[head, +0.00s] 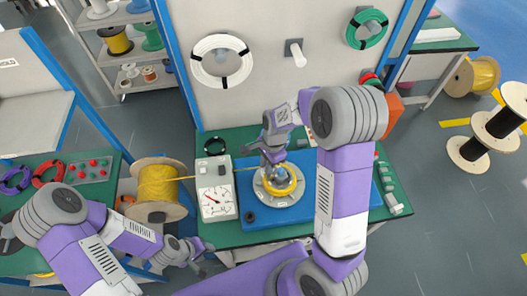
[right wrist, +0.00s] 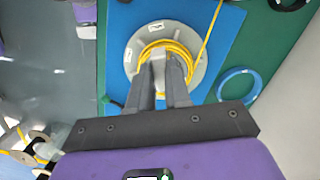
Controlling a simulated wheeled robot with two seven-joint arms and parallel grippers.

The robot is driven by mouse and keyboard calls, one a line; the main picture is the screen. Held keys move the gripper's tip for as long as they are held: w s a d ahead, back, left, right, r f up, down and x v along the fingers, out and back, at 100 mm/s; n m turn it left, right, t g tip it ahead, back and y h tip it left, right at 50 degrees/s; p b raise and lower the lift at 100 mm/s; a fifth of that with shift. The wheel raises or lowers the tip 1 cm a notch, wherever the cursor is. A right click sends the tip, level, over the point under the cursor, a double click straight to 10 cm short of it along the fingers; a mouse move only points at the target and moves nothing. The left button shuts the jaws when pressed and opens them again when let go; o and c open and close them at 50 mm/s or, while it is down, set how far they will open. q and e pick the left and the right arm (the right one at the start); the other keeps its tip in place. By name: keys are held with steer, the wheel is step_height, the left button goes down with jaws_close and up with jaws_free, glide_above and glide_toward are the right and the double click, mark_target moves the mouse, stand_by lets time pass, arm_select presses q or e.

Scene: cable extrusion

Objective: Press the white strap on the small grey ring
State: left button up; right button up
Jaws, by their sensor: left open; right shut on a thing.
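A grey ring-shaped disc (head: 262,196) lies on the blue board, with yellow cable (head: 285,181) wound on it. It also shows in the right wrist view (right wrist: 199,82). Small white straps or labels sit on its rim, one at the front in the head view (head: 282,204) and another in the right wrist view (right wrist: 155,27). My right gripper (head: 272,160) points down over the disc's middle, shut at the yellow coil; its fingertips (right wrist: 164,62) partly hide what they hold. My left gripper (head: 198,256) is open at the lower left, away from the disc.
A spool of yellow cable (head: 158,190) stands left, its cable running tautly to the disc. A blue cable loop (right wrist: 239,85) lies on the green table.

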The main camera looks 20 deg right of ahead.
steer(key=f+b, duration=0.2)
steer(key=b, duration=0.5)
glide_above(267, 184)
step_height(267, 184, down, 6)
stand_by(0.4)
stand_by(0.5)
steer(key=shift+f+b, duration=0.8)
steer(key=shift+f, duration=0.4)
steer(key=shift+s+a+f, duration=0.1)
steer(key=shift+f, duration=0.15)
stand_by(0.8)
